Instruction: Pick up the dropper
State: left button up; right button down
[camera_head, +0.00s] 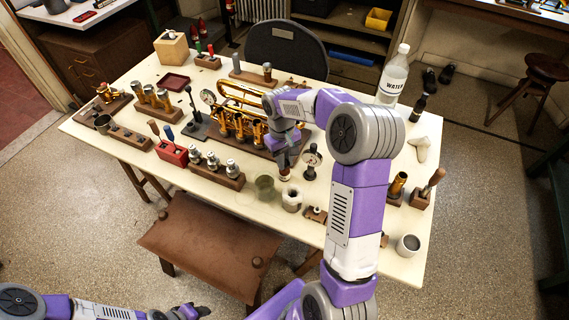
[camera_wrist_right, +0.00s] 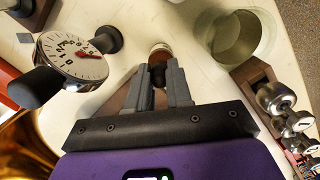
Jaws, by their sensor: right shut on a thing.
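The dropper has a dark top (camera_wrist_right: 158,75) between the fingers of my right gripper (camera_wrist_right: 160,86) in the right wrist view. A small amber-brown bottle (camera_wrist_right: 160,52) shows just past the fingertips. In the head view the right gripper (camera_head: 285,164) points down at the table's front middle, with the small brown bottle (camera_head: 285,177) right under it. The fingers are shut on the dropper's top; I cannot tell whether it is clear of the bottle. My left gripper (camera_head: 188,312) is low at the bottom edge, away from the table, its jaws unclear.
A dial gauge (camera_wrist_right: 75,58) stands close on one side of the right gripper, and a clear glass cup (camera_wrist_right: 240,38) on the other. A white jar (camera_head: 291,200) is just in front. The brass horn (camera_head: 240,115) lies behind. A water bottle (camera_head: 393,75) stands at the back right.

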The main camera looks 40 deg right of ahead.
notch_tip(320, 180, up, 10)
jog(key=p, duration=0.3)
jog(key=shift+p, duration=0.35)
